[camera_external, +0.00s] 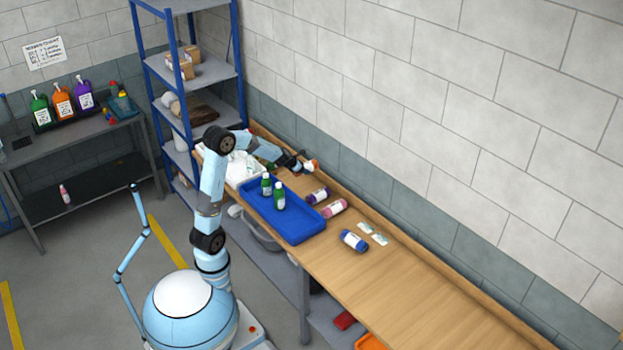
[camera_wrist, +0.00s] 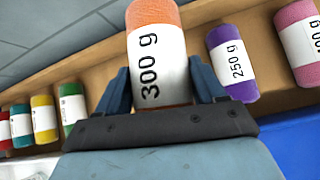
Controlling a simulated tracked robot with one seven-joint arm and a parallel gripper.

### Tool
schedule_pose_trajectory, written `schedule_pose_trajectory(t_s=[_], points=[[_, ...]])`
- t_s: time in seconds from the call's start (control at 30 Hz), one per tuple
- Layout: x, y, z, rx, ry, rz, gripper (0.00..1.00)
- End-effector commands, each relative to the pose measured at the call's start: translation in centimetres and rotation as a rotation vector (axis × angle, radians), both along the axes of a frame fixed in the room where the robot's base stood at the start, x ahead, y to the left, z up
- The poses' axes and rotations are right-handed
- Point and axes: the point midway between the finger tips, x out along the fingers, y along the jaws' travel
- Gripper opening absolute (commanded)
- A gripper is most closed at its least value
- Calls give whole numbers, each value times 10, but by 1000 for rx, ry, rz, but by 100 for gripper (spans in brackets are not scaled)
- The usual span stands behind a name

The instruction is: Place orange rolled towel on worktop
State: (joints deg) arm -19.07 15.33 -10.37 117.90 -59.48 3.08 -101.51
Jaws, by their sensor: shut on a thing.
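The orange rolled towel (camera_wrist: 155,18) has a white label reading "300 g" and sits between the two fingers of my gripper (camera_wrist: 158,92) in the wrist view. My gripper is shut on it. In the external view the gripper (camera_external: 305,168) is over the back part of the wooden worktop (camera_external: 430,285), near the wall, with the orange towel (camera_external: 313,164) at its tip. I cannot tell whether the towel touches the worktop.
A blue tray (camera_external: 306,233) holds green bottles (camera_external: 279,197). Purple (camera_external: 317,195), pink (camera_external: 334,208) and blue (camera_external: 354,240) rolls lie right of it. A white bin (camera_external: 240,168) stands left. Red, yellow and green rolls (camera_wrist: 44,118) show in the wrist view. The worktop's right end is clear.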

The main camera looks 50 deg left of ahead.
Motion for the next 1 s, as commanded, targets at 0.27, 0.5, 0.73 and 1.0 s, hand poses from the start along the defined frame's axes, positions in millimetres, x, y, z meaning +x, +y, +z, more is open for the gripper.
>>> schedule_pose_trajectory(t_s=[0.27,0.5,0.73,1.0], points=[[7,40,-14,-1,1,27,31],[11,97,-26,-1,1,67,31],[10,148,-33,-1,0,102,31],[9,162,-46,-1,4,112,31]])
